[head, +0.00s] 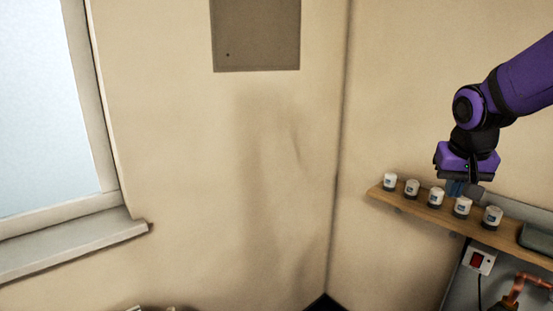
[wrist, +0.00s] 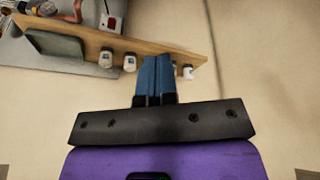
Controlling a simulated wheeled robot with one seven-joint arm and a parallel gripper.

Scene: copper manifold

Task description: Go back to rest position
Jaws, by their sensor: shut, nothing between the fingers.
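My gripper (head: 456,187) is at the right of the head view, at the end of my purple and black arm. It hangs by a wooden wall shelf (head: 405,204) that bears a row of several small white-labelled jars (head: 411,188). In the wrist view my gripper's blue fingers (wrist: 155,78) are together with nothing between them. The shelf (wrist: 165,50) is beyond them, and the fingers hide part of it and of the jars. Whether the fingers touch a jar or the shelf cannot be told.
A dark tray-like object (head: 537,238) sits at the shelf's right end. Below are a white box with a red switch (head: 479,259) and copper pipework (head: 527,282). A window (head: 45,110) is at the left and a grey wall panel (head: 256,35) at the top. The wall between is bare.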

